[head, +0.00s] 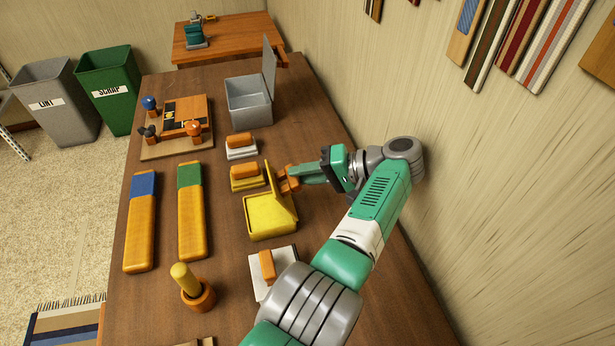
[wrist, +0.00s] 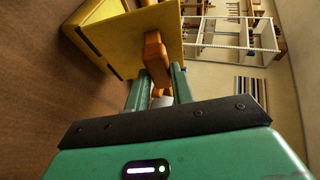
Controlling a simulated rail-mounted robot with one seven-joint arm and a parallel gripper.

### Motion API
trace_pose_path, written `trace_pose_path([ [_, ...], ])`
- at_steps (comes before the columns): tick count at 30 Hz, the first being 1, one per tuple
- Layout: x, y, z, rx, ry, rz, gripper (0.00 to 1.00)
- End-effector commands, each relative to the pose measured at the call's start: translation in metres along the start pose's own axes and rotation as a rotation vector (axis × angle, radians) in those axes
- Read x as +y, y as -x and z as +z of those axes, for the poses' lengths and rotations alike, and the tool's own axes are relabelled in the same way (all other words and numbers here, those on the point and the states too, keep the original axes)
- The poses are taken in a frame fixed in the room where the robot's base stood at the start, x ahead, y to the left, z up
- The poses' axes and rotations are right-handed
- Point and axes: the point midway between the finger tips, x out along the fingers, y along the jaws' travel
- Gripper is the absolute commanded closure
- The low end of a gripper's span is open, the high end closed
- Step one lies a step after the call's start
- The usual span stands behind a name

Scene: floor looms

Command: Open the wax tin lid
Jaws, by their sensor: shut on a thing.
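The yellow tin (head: 270,229) stands on the bench, left of my gripper. Its yellow lid (head: 283,204) is raised, standing steeply up from the tin's right side. My gripper (head: 291,179) reaches in from the right and is shut on the orange handle on the lid's outer face. In the wrist view, the orange handle (wrist: 156,58) sits between the fingers (wrist: 158,84), with the yellow lid (wrist: 128,38) right behind it. The lid hides part of the tin there, and I cannot make out what is inside the tin.
Small blocks with orange handles lie behind (head: 244,171) and in front (head: 267,264) of the tin. A grey box (head: 248,108) with its lid up stands farther back. Two long wooden pieces (head: 140,232) (head: 191,222) and a wooden cup (head: 199,294) are to the left. The wall is close on the right.

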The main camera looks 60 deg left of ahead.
Motion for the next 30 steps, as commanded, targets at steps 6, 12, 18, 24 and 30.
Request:
trace_pose_path([
  [6, -0.001, 0.0, 0.0, -0.001, 0.001, -0.001, 0.69],
  [12, 0.0, 0.0, 0.0, -0.001, 0.0, 0.0, 0.55],
  [18, -0.006, 0.002, -0.001, 0.0, 0.002, 0.001, 0.55],
  [24, -0.046, 0.018, -0.002, 0.001, 0.0, -0.001, 0.47],
  [30, -0.054, 0.015, 0.034, 0.002, 0.0, 0.0, 0.55],
])
